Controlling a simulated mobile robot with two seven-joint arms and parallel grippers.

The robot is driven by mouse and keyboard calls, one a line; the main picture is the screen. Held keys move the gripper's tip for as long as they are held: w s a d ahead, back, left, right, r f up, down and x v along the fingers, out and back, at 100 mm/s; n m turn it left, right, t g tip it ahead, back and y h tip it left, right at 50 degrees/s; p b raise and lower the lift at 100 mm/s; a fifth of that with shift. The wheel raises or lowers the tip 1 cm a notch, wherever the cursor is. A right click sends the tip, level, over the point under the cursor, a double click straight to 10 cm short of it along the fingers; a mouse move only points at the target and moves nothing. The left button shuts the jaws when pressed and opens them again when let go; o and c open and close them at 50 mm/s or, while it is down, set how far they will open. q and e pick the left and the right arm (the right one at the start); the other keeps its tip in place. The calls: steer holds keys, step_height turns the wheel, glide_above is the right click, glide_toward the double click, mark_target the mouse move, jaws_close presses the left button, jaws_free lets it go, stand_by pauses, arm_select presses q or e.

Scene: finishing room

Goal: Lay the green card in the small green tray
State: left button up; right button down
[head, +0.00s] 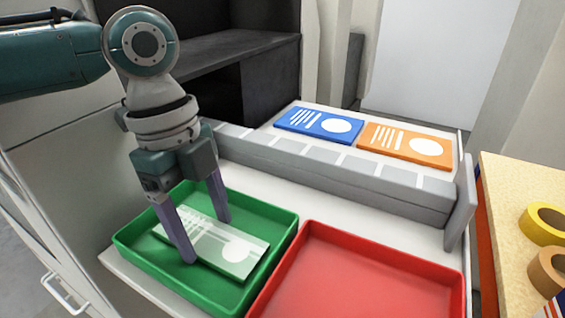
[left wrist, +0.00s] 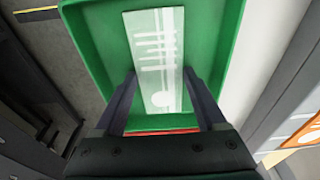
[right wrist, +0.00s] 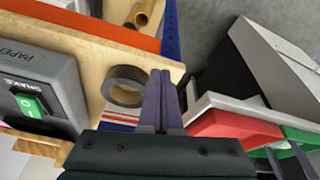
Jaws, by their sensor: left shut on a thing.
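The pale green card (head: 232,252) with white stripes and a disc is inside the small green tray (head: 277,238). My left gripper (head: 207,241) points down into the tray and is shut across the card's width, one finger at each long edge. The left wrist view shows the card (left wrist: 158,50) between the fingers (left wrist: 159,78) and within the walls of the tray (left wrist: 84,45). I cannot tell whether the card touches the tray floor. My right gripper (right wrist: 158,76) is shut and empty, away from the trays.
A red tray (head: 365,272) stands right of the green one. Behind them a grey slotted rack (head: 330,172) crosses the table, with a blue card (head: 318,124) and an orange card (head: 405,145) beyond. A board with tape rolls (head: 546,224) is at the right.

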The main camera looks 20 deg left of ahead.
mark_target(197, 232)
arm_select(q)
steer(key=o, duration=1.3)
steer(key=shift+c, duration=0.2)
step_height(197, 232, up, 12)
steer(key=a+p, duration=0.2)
steer(key=p, duration=1.1)
steer(key=s+d+f+n+t+h, duration=0.25)
steer(key=s+d+n, duration=0.25)
steer(key=s+d, duration=0.5)
steer(key=s+a+r+n+t+y, duration=0.1)
steer(key=s+a+n+y, duration=0.3)
steer(key=n, duration=0.8)
steer(key=shift+s+a+r, duration=0.4)
steer(key=shift+s+r, duration=0.35)
steer(key=shift+s, duration=0.3)
